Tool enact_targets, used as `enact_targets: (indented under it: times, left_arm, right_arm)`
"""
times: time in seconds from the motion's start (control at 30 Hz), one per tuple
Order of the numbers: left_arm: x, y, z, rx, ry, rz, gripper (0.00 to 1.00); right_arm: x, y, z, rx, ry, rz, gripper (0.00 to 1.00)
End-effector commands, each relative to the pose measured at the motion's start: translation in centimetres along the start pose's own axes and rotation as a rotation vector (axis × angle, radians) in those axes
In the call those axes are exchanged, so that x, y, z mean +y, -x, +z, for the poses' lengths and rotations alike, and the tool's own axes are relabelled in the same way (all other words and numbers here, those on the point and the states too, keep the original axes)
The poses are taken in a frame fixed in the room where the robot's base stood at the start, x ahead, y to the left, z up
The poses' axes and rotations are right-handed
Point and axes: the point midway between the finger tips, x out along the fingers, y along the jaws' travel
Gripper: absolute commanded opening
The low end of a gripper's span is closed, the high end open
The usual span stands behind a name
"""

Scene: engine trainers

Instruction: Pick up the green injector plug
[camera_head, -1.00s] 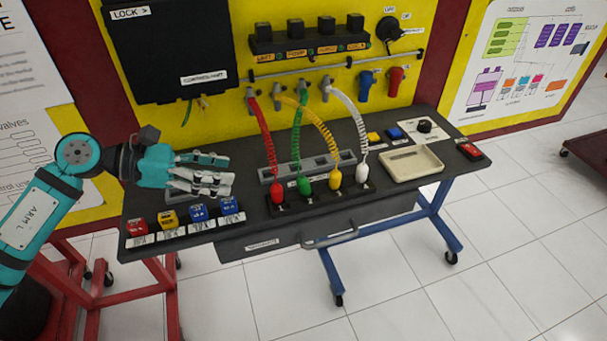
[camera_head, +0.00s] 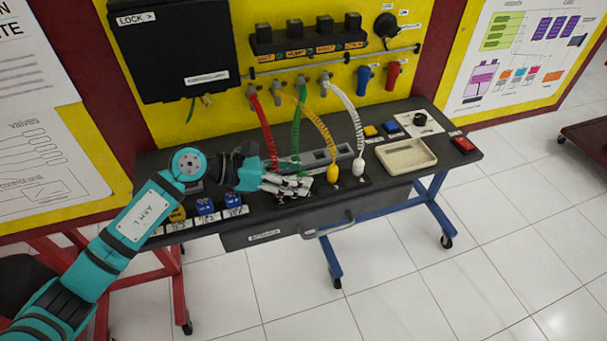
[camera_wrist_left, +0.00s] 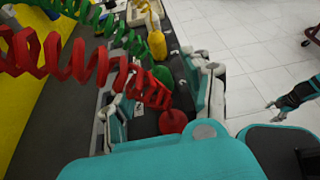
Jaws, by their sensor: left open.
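The green injector plug (camera_wrist_left: 163,76) shows in the left wrist view between the two fingers of my left gripper (camera_wrist_left: 160,92). The fingers are open and apart on either side of it; I cannot tell whether they touch it. In the head view my left gripper (camera_head: 303,186) lies low over the plug row and hides the green plug. The green coiled cord (camera_head: 297,125) shows above it. The red plug (camera_wrist_left: 173,121) is nearer the wrist camera, with its red coil crossing the view. My right gripper (camera_wrist_left: 275,106) appears small at the right edge, its jaws unclear.
The yellow plug (camera_head: 332,172) and white plug (camera_head: 358,166) stand right of my left gripper. A beige tray (camera_head: 405,156) and a red switch (camera_head: 463,144) are farther right on the bench. Blue blocks (camera_head: 205,206) sit at the left front.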

Motion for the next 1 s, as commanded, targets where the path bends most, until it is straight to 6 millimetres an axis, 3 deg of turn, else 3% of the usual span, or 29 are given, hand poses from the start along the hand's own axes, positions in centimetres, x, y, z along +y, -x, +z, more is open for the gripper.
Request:
enact_targets:
  times: [0.27,0.67,1.0]
  left_arm:
    - [0.04,-0.54,-0.03,0.0,0.0,0.001,0.5]
    - [0.04,-0.5,-0.01,0.0,0.0,0.001,0.02]
    - [0.04,-0.34,0.36,-0.001,-0.002,0.002,0.01]
  right_arm:
    - [-0.01,0.1,0.0,0.0,0.0,0.0,0.62]
    - [-0.01,0.11,0.01,0.0,0.0,0.0,0.62]
    - [-0.02,-0.03,0.04,0.0,0.0,0.0,0.62]
